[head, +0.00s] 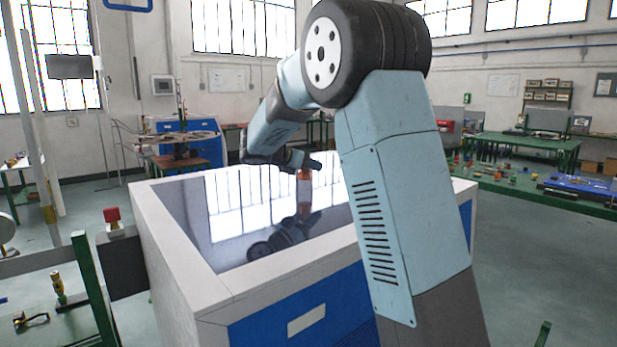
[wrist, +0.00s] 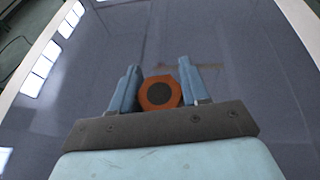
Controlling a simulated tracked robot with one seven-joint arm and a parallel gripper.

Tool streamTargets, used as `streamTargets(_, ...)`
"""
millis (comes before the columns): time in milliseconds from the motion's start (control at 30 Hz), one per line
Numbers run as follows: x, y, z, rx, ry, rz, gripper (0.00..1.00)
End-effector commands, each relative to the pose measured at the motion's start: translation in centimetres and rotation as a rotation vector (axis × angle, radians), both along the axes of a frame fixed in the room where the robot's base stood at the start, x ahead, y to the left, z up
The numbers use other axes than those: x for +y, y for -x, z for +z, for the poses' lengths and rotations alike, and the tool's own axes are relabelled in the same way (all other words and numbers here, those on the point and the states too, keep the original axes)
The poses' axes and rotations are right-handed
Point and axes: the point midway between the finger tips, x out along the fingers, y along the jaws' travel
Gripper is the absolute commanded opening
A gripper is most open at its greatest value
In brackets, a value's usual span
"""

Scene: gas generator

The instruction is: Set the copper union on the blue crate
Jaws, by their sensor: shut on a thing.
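The copper union (wrist: 160,94) is an orange ring with a dark centre, held between the two blue fingers of my gripper (wrist: 157,86). In the head view, the copper union (head: 303,175) shows as a small orange piece below my gripper (head: 305,164). The blue crate (head: 288,268) has a white rim, blue side panels and a glossy dark top. My gripper is over this top, towards its far side. The union's reflection shows beneath it, and it looks held above the surface. My arm hides the crate's right part.
The dark top (wrist: 245,60) around my gripper is bare apart from reflections. A red block on a post (head: 112,215) stands left of the crate. A green table (head: 525,187) with small parts is at the right. Another blue cabinet (head: 205,150) stands behind.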

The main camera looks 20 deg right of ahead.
Motion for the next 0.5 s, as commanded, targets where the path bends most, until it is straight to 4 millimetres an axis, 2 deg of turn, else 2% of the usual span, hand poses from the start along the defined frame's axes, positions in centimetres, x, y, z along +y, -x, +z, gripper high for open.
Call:
streamTargets(100,-0.5,-0.6,-1.0,0.001,0.001,-0.001,0.12)
streamTargets(300,-0.4,-0.5,-3.5,0.001,0.001,-0.001,0.12)
streamTargets(500,-0.4,-0.5,-3.8,0.0,0.0,-0.001,0.12)
